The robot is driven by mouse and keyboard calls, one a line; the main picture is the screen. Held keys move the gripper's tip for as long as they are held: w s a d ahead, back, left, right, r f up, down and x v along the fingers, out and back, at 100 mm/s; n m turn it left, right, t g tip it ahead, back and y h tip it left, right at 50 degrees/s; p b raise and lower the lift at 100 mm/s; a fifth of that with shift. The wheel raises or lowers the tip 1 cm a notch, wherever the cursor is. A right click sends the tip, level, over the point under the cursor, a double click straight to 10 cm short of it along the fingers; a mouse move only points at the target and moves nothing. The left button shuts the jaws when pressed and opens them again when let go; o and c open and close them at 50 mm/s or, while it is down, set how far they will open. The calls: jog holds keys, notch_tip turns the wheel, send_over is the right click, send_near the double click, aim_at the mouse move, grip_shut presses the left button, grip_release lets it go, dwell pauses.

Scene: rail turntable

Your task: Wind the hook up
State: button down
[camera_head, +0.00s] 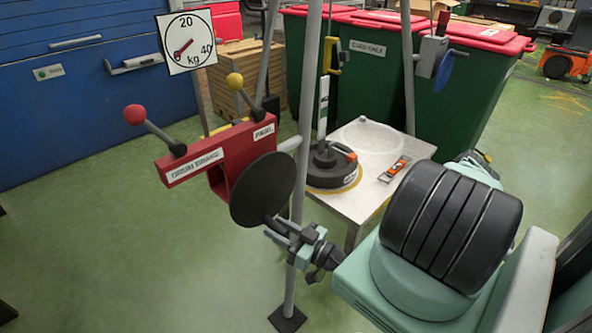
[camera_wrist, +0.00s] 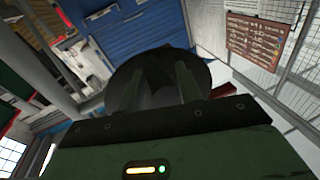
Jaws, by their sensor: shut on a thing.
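The red winch (camera_head: 229,157) stands on a tripod leg, with a large black disc (camera_head: 262,188) on its near side. My gripper (camera_head: 277,229) is at the disc's lower right edge, shut on the winch handle at the disc. The held part is mostly hidden. In the wrist view the two fingers (camera_wrist: 162,84) reach forward against the dark disc (camera_wrist: 158,56). A lever with a yellow knob (camera_head: 235,81) rises by the PAWL label, and another has a red knob (camera_head: 135,115).
A kg dial (camera_head: 186,40) stands behind the winch. The metal table (camera_head: 372,190) bears an orange tool (camera_head: 395,169). A tripod leg (camera_head: 298,190) passes close by my gripper. Green bins (camera_head: 352,85) and a blue cabinet (camera_head: 75,110) stand behind. The left floor is clear.

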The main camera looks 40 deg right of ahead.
jog(key=shift+a+r+m+t+b, duration=0.15)
jog(key=shift+a+m+b, duration=0.2)
jog(key=shift+a+m, duration=0.35)
jog(key=shift+a+r+m+t+b, duration=0.15)
jog(key=shift+a+m+b, duration=0.15)
jog(key=shift+a+m, duration=0.35)
jog(key=shift+d, duration=0.15)
jog(key=c, duration=1)
grip_release()
jog(key=shift+d, duration=0.1)
jog(key=s+b, duration=0.1)
jog(key=s, duration=0.7)
jog(key=shift+b, duration=0.3)
